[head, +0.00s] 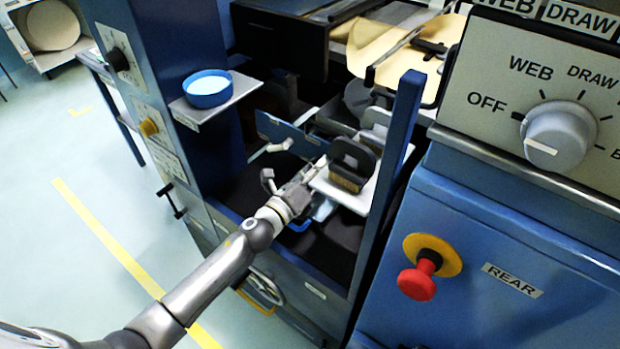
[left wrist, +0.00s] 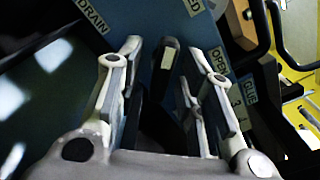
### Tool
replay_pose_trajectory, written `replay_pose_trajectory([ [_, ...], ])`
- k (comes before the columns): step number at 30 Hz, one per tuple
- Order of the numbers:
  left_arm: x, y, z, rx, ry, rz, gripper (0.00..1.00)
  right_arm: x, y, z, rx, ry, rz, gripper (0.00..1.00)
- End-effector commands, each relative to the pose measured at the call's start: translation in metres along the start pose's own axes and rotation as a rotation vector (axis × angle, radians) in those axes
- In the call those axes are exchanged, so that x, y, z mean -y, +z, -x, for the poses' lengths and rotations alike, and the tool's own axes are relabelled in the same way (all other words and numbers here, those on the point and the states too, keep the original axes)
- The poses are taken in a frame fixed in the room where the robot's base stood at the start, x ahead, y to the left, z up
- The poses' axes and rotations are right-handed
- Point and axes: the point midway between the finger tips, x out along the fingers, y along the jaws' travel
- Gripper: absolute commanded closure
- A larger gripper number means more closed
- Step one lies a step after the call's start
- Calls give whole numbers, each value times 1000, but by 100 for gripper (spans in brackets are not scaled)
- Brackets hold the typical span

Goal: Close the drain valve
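My left gripper (head: 273,162) reaches into the open bay of the blue machine, its fingers spread. In the left wrist view the gripper (left wrist: 159,65) has its two pale fingers apart, with a dark lever with a lighter edge (left wrist: 168,58) between them. Gaps show on both sides of the lever. Behind it is a blue plate (left wrist: 146,20) with a DRAIN label (left wrist: 92,16), a partly cut label ending in "ED" (left wrist: 193,7) and an OPEN label (left wrist: 216,62). The lever's lower part is hard to make out. My right gripper is not in view.
A small white shelf (head: 368,196) with a black block (head: 351,163) stands right beside my left gripper. A blue post (head: 400,140) borders the bay on the right. A blue bowl (head: 208,90) sits on a side shelf. A red button (head: 417,281) is at the lower right.

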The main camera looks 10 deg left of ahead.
Motion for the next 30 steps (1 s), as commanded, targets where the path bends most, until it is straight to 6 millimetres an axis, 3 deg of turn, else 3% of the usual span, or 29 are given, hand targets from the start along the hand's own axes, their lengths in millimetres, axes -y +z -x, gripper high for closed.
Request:
replay_pose_trajectory([
  [18,-1,-1,97,-2,2,1,65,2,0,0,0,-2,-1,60],
  [24,0,0,113,0,1,0,65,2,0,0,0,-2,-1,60],
  [30,0,0,118,0,1,0,65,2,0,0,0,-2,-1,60],
])
